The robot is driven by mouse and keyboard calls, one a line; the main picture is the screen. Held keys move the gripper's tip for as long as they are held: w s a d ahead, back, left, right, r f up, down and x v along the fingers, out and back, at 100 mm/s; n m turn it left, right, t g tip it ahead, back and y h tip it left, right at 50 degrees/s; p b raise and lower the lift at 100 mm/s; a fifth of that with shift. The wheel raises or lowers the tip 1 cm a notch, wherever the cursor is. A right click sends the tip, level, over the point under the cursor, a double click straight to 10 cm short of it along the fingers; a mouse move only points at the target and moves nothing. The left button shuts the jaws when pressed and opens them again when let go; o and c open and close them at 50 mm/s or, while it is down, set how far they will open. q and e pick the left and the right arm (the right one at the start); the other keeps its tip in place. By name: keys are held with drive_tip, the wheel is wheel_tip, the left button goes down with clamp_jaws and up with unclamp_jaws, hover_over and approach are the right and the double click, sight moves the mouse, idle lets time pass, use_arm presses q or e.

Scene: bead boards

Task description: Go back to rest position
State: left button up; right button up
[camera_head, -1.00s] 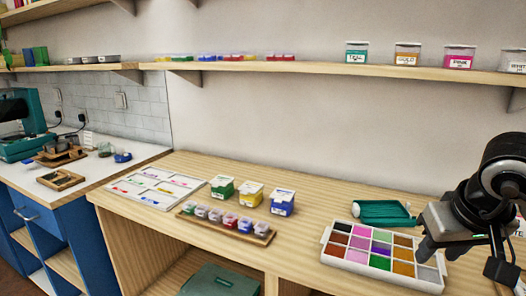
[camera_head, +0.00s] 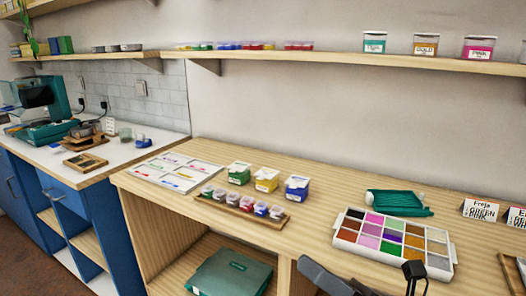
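My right gripper (camera_head: 326,277) shows only in part at the bottom edge, as dark grey pieces below and in front of the bead tray. The rest of it is cut off, so I cannot tell whether it is open or shut. No held object shows. My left gripper is not in view. The white bead tray (camera_head: 449,247) lies on the wooden table, its compartments filled with several colours. A teal green tool or scoop (camera_head: 398,203) lies behind it.
A wooden rack of small bead cups (camera_head: 243,209) stands mid-table, with green (camera_head: 239,174), yellow (camera_head: 266,180) and blue (camera_head: 297,188) tubs behind. A white board (camera_head: 178,172) lies left. Name cards (camera_head: 481,209) stand right. A wall shelf (camera_head: 350,56) runs above. A teal box (camera_head: 229,274) sits below.

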drive_tip(key=w+d+f+m+t+h, duration=0.1)
drive_tip(key=d+f+m+t+h, duration=0.2)
drive_tip(key=f+m+h, duration=0.55)
drive_tip(key=w+d+f+m+t+h, duration=0.1)
drive_tip(key=d+f+m+t+h, duration=0.2)
drive_tip(key=m, duration=1.1)
drive_tip(key=s+f+m+g+h, duration=0.2)
drive_tip(key=s+f+m+g, duration=0.1)
drive_tip(key=s+f+m, duration=0.2)
drive_tip(key=s+f+m+g+h, duration=0.3)
drive_tip(key=s+f+m, duration=0.2)
drive_tip(key=f+m, duration=0.4)
wheel_tip(320, 180, down, 4)
drive_tip(key=shift+s+d+r+g, duration=0.1)
drive_tip(key=shift+s+d+g, duration=0.15)
drive_tip(key=shift+d+g, duration=0.15)
